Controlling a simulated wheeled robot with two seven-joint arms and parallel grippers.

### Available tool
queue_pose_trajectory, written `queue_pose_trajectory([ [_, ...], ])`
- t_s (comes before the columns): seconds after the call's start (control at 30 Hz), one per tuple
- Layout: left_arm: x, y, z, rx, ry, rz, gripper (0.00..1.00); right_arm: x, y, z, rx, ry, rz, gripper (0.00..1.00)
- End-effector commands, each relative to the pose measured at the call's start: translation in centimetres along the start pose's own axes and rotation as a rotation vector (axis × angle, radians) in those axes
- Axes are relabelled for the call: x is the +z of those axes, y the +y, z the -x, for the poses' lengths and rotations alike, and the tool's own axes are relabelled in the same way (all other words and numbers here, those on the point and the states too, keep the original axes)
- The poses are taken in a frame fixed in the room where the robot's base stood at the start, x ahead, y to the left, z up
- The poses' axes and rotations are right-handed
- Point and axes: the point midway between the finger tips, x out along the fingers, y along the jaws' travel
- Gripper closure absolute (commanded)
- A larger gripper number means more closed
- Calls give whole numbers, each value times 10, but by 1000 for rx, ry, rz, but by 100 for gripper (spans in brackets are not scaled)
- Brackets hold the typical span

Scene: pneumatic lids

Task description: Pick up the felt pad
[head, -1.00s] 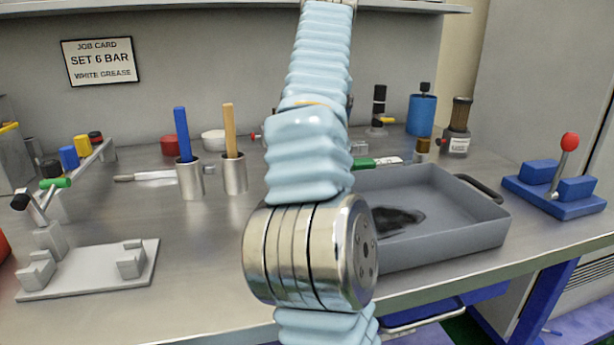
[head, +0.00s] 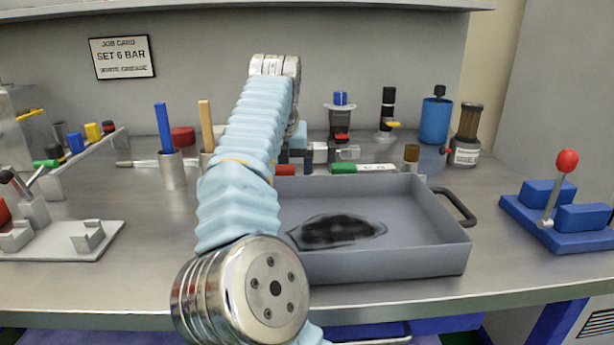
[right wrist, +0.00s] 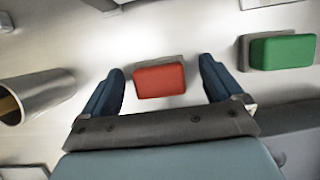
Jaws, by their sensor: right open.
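A red block with rounded corners and a grey part behind it, which looks like the felt pad (right wrist: 160,81), lies on the metal bench in the right wrist view. In the head view its red side (head: 285,170) shows just behind the tray, partly hidden by my arm. My right gripper (right wrist: 161,68) is open, with one dark blue finger on each side of the red block. I see gaps between the fingers and the block. In the head view my right arm covers most of the gripper. My left gripper is not in view.
A green block (right wrist: 283,50) lies right of the red one. The grey tray (head: 440,225) with a black smear stands in front of the blocks. A blue lever base (head: 530,200) is at the far right.

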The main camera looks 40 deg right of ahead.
Motion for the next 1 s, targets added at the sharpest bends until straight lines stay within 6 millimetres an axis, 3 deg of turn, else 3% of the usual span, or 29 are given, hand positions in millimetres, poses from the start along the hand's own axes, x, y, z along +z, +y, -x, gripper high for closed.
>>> queue_pose_trajectory([
  [0.3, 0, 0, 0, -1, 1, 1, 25, -1, 6, -3, 0, 0, -1, 6],
  [0.7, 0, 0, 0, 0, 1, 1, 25, -1, 6, -3, 0, 0, -1, 67],
  [1.0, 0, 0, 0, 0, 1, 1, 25, -1, 4, -2, 0, 0, -1, 67],
])
